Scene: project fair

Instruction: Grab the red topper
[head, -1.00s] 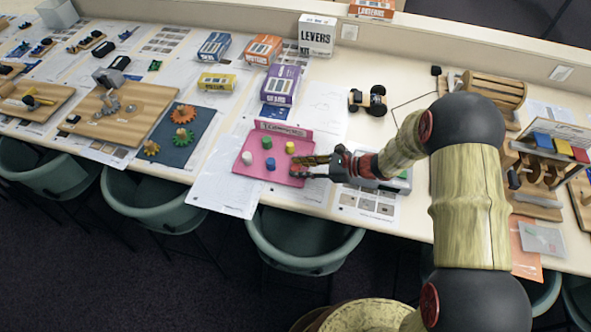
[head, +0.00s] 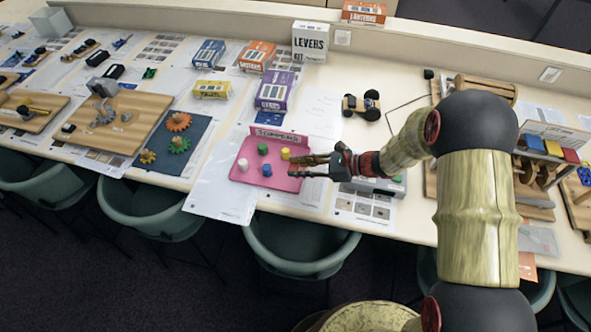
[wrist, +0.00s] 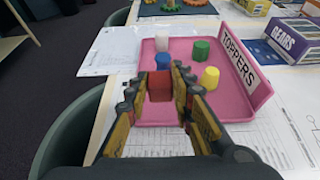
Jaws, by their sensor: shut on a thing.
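The red topper (wrist: 159,87) sits between the two fingers of my gripper (wrist: 158,90), which is shut on it at the near side of the pink tray (wrist: 228,103). In the head view my gripper (head: 304,166) reaches over the right side of the pink tray (head: 239,176), and the fingers mostly hide the red topper. A blue topper (wrist: 162,62) stands just beyond the fingers. A white topper (wrist: 162,43), a green topper (wrist: 201,51) and a yellow topper (wrist: 209,79) stand upright in the tray. Any gap under the red topper is hard to tell.
The tray's raised TOPPERS sign (wrist: 240,58) stands along its right side in the wrist view. A purple GEARS box (head: 273,92) stands behind the tray. A small wheeled model (head: 362,104) lies to the right. Green chairs (head: 300,245) line the table's front edge.

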